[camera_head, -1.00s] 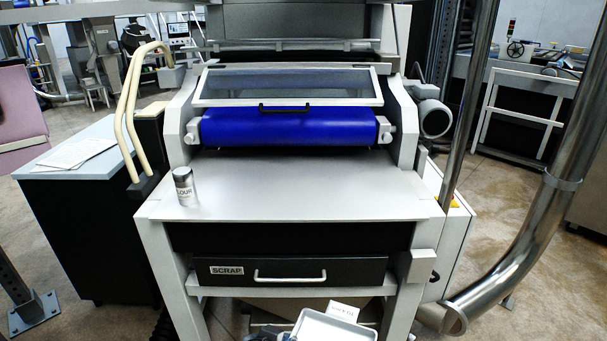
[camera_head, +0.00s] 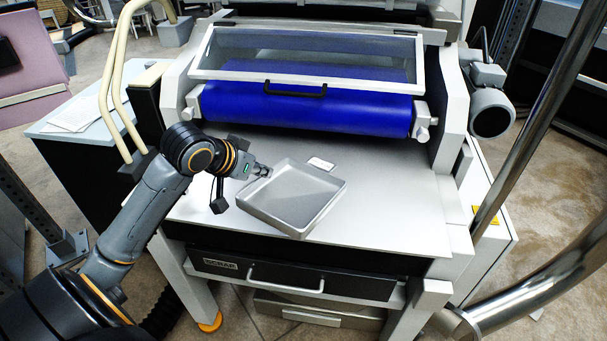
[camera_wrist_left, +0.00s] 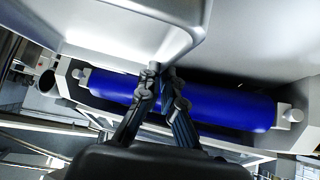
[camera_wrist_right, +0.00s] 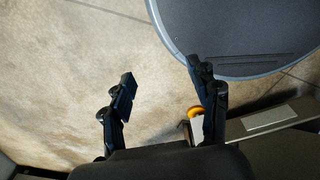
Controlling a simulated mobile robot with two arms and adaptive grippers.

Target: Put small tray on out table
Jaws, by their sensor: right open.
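The small tray (camera_head: 293,194) is a shallow grey metal tray with a small white card (camera_head: 320,163) at its far rim. It is over the pale out table (camera_head: 400,215) in front of the blue roller; I cannot tell whether its bottom touches the table. My left gripper (camera_head: 266,171) is at the tray's far left edge. In the left wrist view its fingers (camera_wrist_left: 160,72) are close together on the tray's rim (camera_wrist_left: 190,35). My right gripper (camera_wrist_right: 160,82) is open and empty above the floor, outside the head view.
The blue roller (camera_head: 300,108) and its clear guard (camera_head: 310,58) stand behind the table. The scrap drawer (camera_head: 300,272) is below. A metal pipe (camera_head: 530,140) runs at the right. Bare table lies right of the tray. The flour shaker is not visible now.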

